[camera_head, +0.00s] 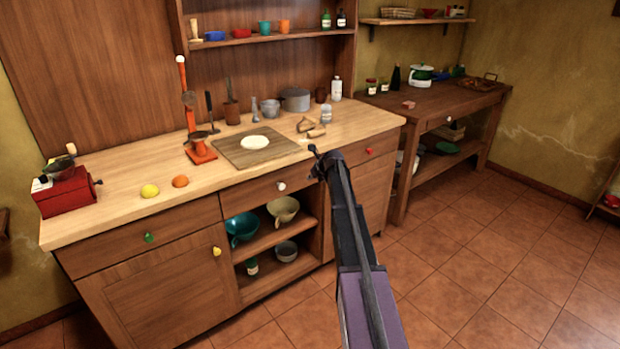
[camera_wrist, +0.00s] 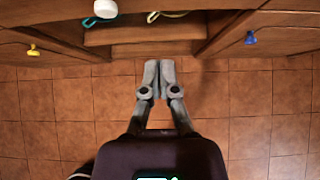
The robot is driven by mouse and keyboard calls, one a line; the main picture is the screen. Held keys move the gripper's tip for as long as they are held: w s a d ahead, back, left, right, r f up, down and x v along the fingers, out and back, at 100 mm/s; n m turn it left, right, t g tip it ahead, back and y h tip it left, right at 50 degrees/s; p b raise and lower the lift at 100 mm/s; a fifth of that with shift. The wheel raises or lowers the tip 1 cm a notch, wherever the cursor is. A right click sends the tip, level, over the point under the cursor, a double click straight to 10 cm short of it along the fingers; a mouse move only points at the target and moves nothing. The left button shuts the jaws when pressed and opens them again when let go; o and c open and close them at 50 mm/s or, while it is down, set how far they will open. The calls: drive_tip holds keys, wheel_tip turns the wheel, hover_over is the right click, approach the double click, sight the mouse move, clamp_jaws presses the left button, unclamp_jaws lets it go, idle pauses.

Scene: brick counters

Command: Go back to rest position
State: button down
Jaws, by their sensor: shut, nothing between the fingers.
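My gripper (camera_head: 316,152) is extended in front of the wooden counter (camera_head: 120,212), close to its front edge in the head view. In the wrist view my gripper (camera_wrist: 153,66) has its two grey fingers together, with nothing between them. It points toward the counter's lower front, with the tiled floor below. In the head view my arm hides part of the counter's right-hand front.
The counter carries a cutting board (camera_head: 240,152) with white dough (camera_head: 255,141), a lemon (camera_head: 149,190), an orange (camera_head: 180,181) and a red box-like grinder (camera_head: 66,192). Drawer knobs (camera_head: 281,186) stick out. A side table (camera_head: 440,100) stands at right. The tiled floor (camera_head: 480,270) is clear.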

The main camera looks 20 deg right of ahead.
idle(0.3)
drive_tip(key=s+a+f+n+g, duration=0.2)
drive_tip(key=s+a+n, duration=0.6)
drive_tip(key=s+a, duration=0.15)
drive_tip(key=s+a+f+n+g, duration=0.2)
drive_tip(key=s+a+n, duration=0.7)
drive_tip(key=a, duration=0.2)
drive_tip(key=s+a+f+n+g+h, duration=0.15)
drive_tip(key=s+a+n, duration=0.35)
drive_tip(key=s+n, duration=0.5)
drive_tip(key=s+a+n+g, duration=0.3)
drive_tip(key=s+a+n, duration=0.3)
drive_tip(key=s, duration=0.8)
wheel_tip(320, 180, up, 13)
drive_tip(key=p, duration=1.2)
drive_tip(key=shift+w+d+n+p, duration=0.25)
drive_tip(key=shift+d+n+p, duration=0.15)
